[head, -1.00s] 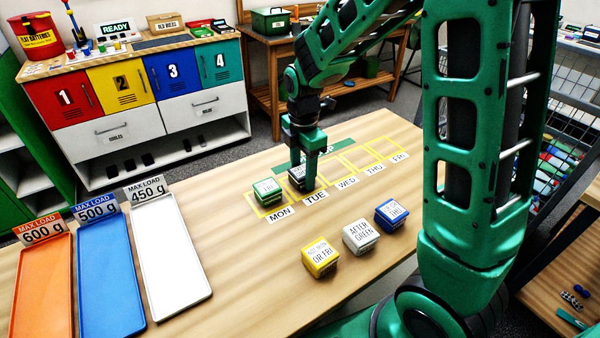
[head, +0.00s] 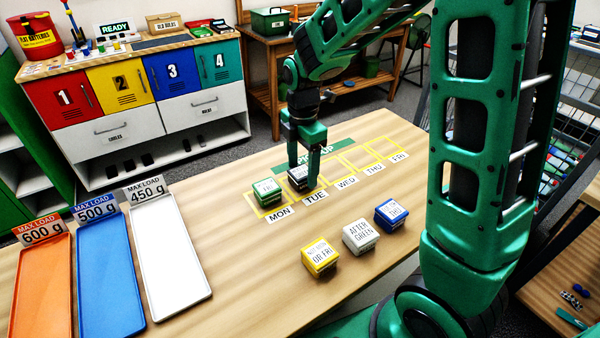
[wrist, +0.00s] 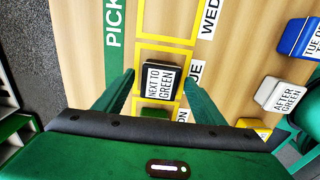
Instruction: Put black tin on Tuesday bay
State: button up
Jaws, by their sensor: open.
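The black tin (wrist: 160,82), labelled "NEXT TO GREEN", sits in the Tuesday bay (wrist: 176,48), a yellow outline marked TUE. In the head view the black tin (head: 297,180) is partly hidden by my gripper. My gripper (head: 308,180) is just above and around it. In the wrist view my gripper's fingers (wrist: 158,84) are apart, one on each side of the tin, with gaps showing. The green tin (head: 267,192) stands beside it in the Monday bay, and only its edge shows in the wrist view.
Yellow (head: 319,256), white (head: 360,237) and blue (head: 391,213) tins stand in front of the bays. The Wednesday, Thursday and Friday bays look empty. Orange (head: 42,285), blue (head: 108,270) and white (head: 170,250) trays lie at the left.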

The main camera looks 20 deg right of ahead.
aim_at(302, 171)
notch_tip(302, 171, up, 10)
jog(key=s+d+m, duration=1.3)
jog(key=s+d+f+m, duration=0.1)
jog(key=s+d+m, duration=0.1)
jog(key=s+m, duration=0.4)
jog(key=s+d+f+m, duration=0.1)
jog(key=s+d+m, duration=0.1)
jog(key=s+m, duration=0.5)
jog(key=shift+s+f+m, duration=0.2)
jog(key=shift+s+m, duration=0.1)
jog(key=shift+s, duration=0.4)
